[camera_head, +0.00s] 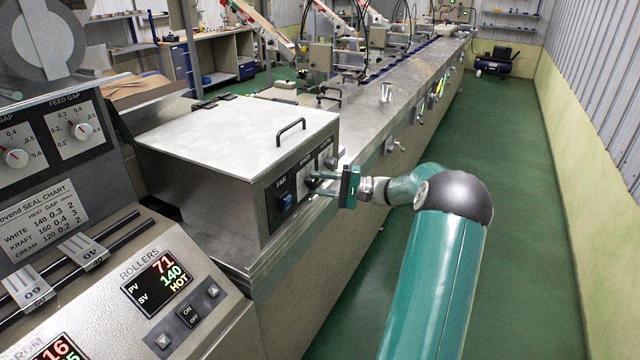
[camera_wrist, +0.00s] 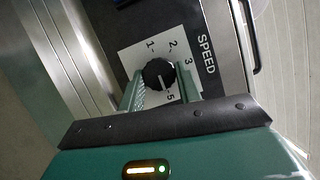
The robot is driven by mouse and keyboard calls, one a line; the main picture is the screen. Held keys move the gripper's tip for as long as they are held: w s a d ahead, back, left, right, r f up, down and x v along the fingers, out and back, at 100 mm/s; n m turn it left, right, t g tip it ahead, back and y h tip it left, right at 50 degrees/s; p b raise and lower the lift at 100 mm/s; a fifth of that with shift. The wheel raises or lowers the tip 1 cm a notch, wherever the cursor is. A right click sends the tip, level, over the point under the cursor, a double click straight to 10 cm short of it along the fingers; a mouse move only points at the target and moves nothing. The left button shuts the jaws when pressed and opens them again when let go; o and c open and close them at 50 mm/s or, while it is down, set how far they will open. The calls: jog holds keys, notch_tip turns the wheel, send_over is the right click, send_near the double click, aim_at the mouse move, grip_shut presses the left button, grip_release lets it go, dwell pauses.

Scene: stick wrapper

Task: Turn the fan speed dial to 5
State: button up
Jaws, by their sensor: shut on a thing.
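The fan speed dial (camera_wrist: 158,74) is a round black knob on a white plate marked SPEED. The numbers 1, 2, 3 and 5 show around it, and the 4 is hidden by a finger. A small pale mark on the knob appears to face the 5. My gripper (camera_wrist: 160,84) is shut on the dial, one finger on each side. In the head view my gripper (camera_head: 322,182) reaches the front panel of the steel box (camera_head: 286,188) from the right, and the dial is largely hidden there.
A blue switch (camera_head: 285,202) under a FAN label sits left of my gripper, with another black knob (camera_head: 331,162) to its right. A handle (camera_head: 291,128) stands on the box's lid. A rollers control panel (camera_head: 165,285) is at lower left. Green floor (camera_head: 520,230) is clear at right.

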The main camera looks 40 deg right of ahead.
dwell(0.3)
jog(key=o, duration=1)
jog(key=v, duration=1.4)
